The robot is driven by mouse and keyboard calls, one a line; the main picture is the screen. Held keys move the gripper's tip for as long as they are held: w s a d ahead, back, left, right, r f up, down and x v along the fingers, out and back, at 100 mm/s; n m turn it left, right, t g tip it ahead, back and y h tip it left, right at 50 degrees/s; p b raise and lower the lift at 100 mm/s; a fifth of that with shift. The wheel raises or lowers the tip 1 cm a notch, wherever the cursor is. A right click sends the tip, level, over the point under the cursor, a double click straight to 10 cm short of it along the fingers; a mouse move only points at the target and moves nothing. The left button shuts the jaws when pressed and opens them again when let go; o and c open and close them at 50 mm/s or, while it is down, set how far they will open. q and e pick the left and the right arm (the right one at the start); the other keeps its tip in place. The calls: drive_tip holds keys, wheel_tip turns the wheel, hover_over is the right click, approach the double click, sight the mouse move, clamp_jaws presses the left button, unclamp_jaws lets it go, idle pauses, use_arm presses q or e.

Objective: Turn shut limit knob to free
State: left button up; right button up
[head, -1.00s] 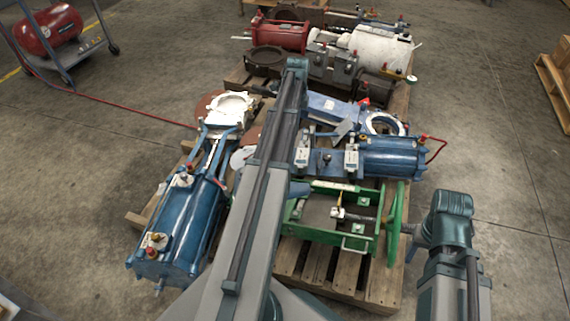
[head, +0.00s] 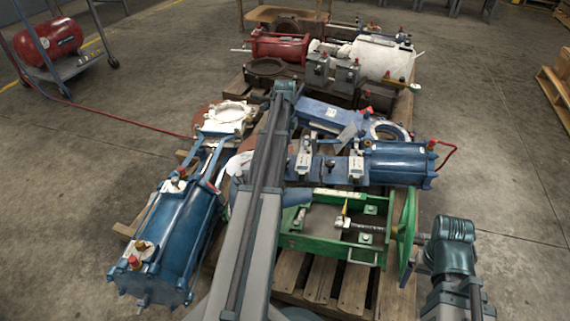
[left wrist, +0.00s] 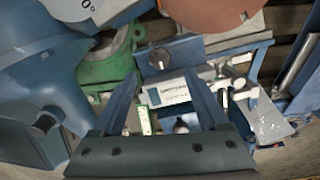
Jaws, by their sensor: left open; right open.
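A small dark round knob with a pale mark (left wrist: 158,58) sits on a blue plate in the left wrist view, just beyond a white labelled box (left wrist: 172,92). In the head view a dark knob (head: 329,164) shows on the blue valve assembly between two white boxes; it looks like the same one. My left gripper (left wrist: 165,86) is open, its fingers either side of the white box in the picture, with the knob beyond the tips; contact cannot be told. My arm hides it in the head view. My right gripper (head: 412,262) is open beside the green handwheel (head: 406,222), partly hidden.
A green frame (head: 318,243) lies in front of the blue assembly on the wooden pallet (head: 352,290). A blue cylinder (head: 170,235) lies left, another (head: 400,163) right. A red cylinder (head: 280,46) and white tank (head: 383,57) stand behind.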

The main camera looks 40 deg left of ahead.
use_arm(q)
wheel_tip(320, 180, down, 7)
drive_tip(key=b, duration=0.6)
clamp_jaws()
